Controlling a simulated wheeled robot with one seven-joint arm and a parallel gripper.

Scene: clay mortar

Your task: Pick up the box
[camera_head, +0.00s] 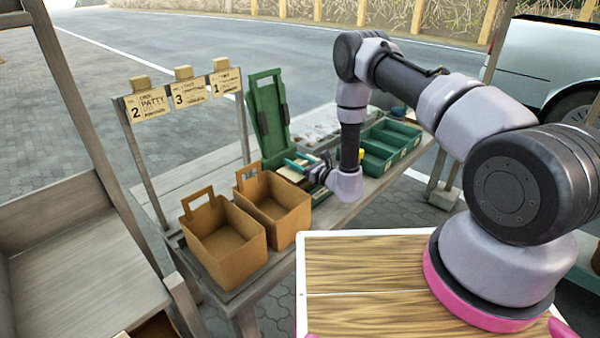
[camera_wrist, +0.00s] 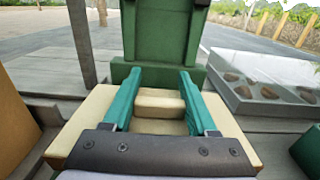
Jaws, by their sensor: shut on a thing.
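A beige box (camera_wrist: 232,135) with a raised block-like grip (camera_wrist: 158,100) on its top fills the middle of the wrist view. My gripper (camera_wrist: 158,82) has its two teal fingers on either side of that raised grip, shut on it. In the head view, my gripper (camera_head: 296,161) is low over the grey wooden table, and the beige box (camera_head: 289,174) shows only partly beneath it. I cannot tell whether the box touches the table.
Two open brown cartons with handles (camera_head: 225,245) (camera_head: 278,208) stand left of my gripper. A green upright stand (camera_head: 267,120) is just behind the box. Green trays (camera_head: 385,145) and a clear case of brown lumps (camera_wrist: 265,88) lie to the right. Numbered signs (camera_head: 183,93) rise at the table's left.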

